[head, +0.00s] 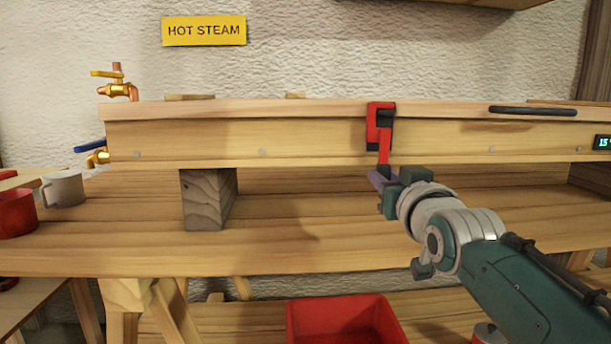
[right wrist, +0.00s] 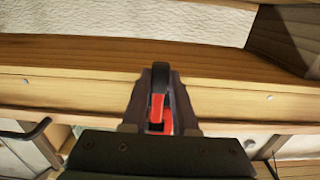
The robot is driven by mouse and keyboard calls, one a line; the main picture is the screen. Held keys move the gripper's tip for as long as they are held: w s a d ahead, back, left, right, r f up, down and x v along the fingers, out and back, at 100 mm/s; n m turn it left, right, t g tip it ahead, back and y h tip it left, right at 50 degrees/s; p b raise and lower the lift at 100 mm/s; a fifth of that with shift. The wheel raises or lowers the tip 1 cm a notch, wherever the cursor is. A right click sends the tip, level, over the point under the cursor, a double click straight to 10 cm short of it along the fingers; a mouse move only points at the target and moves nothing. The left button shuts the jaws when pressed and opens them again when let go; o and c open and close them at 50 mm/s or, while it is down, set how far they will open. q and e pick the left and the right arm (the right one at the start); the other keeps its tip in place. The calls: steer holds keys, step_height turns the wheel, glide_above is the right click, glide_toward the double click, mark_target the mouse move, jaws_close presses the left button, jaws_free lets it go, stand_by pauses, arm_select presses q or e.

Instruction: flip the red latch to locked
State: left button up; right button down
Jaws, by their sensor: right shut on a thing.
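The red latch (head: 380,112) is on the front of the long wooden steam box (head: 320,142), right of the middle in the head view. Its top bends over the box's upper edge, and a red arm hangs down to the box's lower edge. My right gripper (head: 381,177) is at the lower end of that arm, shut on it. In the right wrist view, the red and black latch (right wrist: 158,105) lies between the two fingers of the right gripper (right wrist: 157,125). The fingers hide part of the latch's end. My left gripper is not in view.
A wooden block (head: 205,198) supports the box above the bench (head: 300,240). A black handle (head: 533,110) is on the lid at right. Brass valves (head: 120,90), a grey mug (head: 63,189) and a red pot (head: 17,212) are at left. A red bin (head: 345,320) is below.

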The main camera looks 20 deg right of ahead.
steer(key=c, duration=0.7)
jaws_free()
steer(key=p+v, duration=0.3)
steer(key=v, duration=0.7)
steer(key=shift+p, duration=0.35)
